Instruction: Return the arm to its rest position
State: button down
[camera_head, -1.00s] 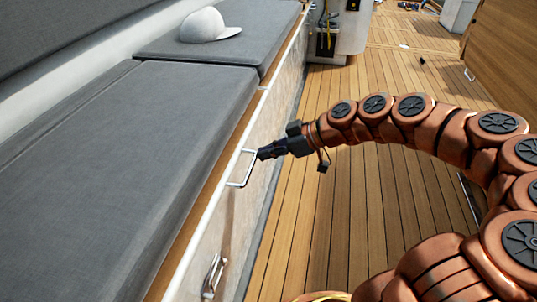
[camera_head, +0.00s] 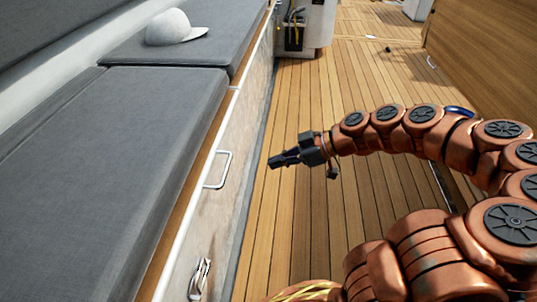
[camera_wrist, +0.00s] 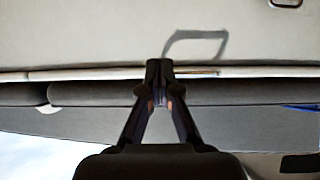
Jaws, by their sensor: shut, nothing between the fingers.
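My gripper (camera_head: 272,163) is shut and empty in the head view. It hangs over the wooden deck, to the right of the bench's side panel and apart from the white handle (camera_head: 222,170). My copper arm reaches in from the right and curves toward the bench. In the wrist view the shut fingers (camera_wrist: 160,68) point at the pale panel, and a dark handle-shaped outline (camera_wrist: 197,42) shows just beyond them.
A grey cushioned bench (camera_head: 105,165) runs along the left, with a white cap (camera_head: 174,28) on its far cushion. A metal latch (camera_head: 199,279) is on the side panel. The wooden deck (camera_head: 335,75) is open ahead. A wooden wall (camera_head: 480,60) stands at right.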

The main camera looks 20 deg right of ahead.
jog(key=shift+s+d+f, duration=0.1)
jog(key=s+a+r+m+g+h+p, duration=0.1)
jog(key=s+a+r+g+p, duration=0.2)
jog(key=r+p, duration=0.4)
jog(key=s+a+r+m+h+p, duration=0.1)
jog(key=s+a+r+h+p, duration=0.15)
jog(key=s+r+p, duration=0.4)
jog(key=s+a+r+m+g+h+p, duration=0.1)
jog(key=s+a+r+g+p, duration=0.15)
jog(key=r+p, duration=0.5)
jog(key=s+d+r+m+h+p, duration=0.1)
jog(key=s+r+m+h+p, duration=0.1)
jog(key=s+r+p, duration=0.3)
jog(key=s+d+r+m+g+h+p, duration=0.1)
jog(key=s+r+m+p, duration=0.3)
jog(key=r+p, duration=0.6)
jog(key=s+d+r+m+h+p, duration=0.2)
jog(key=s+r+m+h+p, duration=0.1)
jog(key=s+r+p, duration=0.4)
notch_tip(320, 180, up, 2)
jog(key=shift+d+r+m+g+p, duration=0.1)
jog(key=shift+d+m+g+p, duration=0.25)
jog(key=shift+p, duration=0.3)
